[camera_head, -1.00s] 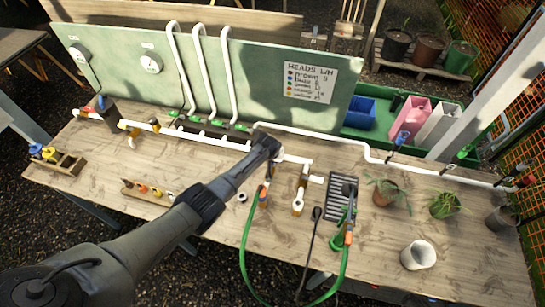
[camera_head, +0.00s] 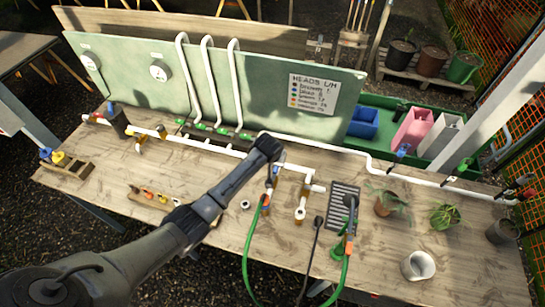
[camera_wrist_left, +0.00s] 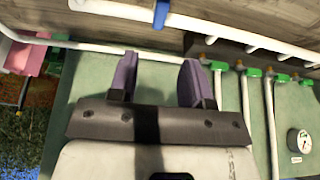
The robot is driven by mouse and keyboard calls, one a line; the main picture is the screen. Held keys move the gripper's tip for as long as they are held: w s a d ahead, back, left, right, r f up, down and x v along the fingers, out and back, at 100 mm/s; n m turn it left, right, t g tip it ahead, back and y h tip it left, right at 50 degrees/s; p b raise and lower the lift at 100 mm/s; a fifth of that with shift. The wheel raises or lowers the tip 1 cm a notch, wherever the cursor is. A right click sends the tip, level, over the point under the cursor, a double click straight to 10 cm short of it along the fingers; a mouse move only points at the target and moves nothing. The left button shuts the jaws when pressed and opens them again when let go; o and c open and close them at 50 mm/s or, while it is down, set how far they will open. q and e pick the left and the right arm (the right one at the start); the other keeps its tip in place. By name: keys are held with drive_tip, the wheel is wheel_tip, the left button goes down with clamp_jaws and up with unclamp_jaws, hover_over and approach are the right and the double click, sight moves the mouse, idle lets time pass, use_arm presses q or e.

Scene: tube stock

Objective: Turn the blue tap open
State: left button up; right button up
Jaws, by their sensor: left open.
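My left gripper (camera_head: 268,147) is above the long white pipe (camera_head: 208,146) near the middle of the bench. In the left wrist view its two purple fingers (camera_wrist_left: 155,80) are apart, with nothing between them. A blue tap part (camera_wrist_left: 160,14) shows on the white pipe at the top of that view, beyond the fingertips and not touching them. In the head view a small blue part (camera_head: 276,171) shows just below the gripper, partly hidden by it. Another blue-handled tap (camera_head: 403,150) stands on the pipe at the right. My right gripper is not in view.
Several green taps (camera_wrist_left: 252,72) and upright white pipes stand by the green board (camera_head: 262,85). A green hose (camera_head: 247,245), a black grate (camera_head: 343,199), potted plants (camera_head: 388,202) and a white cup (camera_head: 418,265) are on the right half.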

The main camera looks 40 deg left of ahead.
use_arm(q)
drive_tip(key=shift+v, duration=1.45)
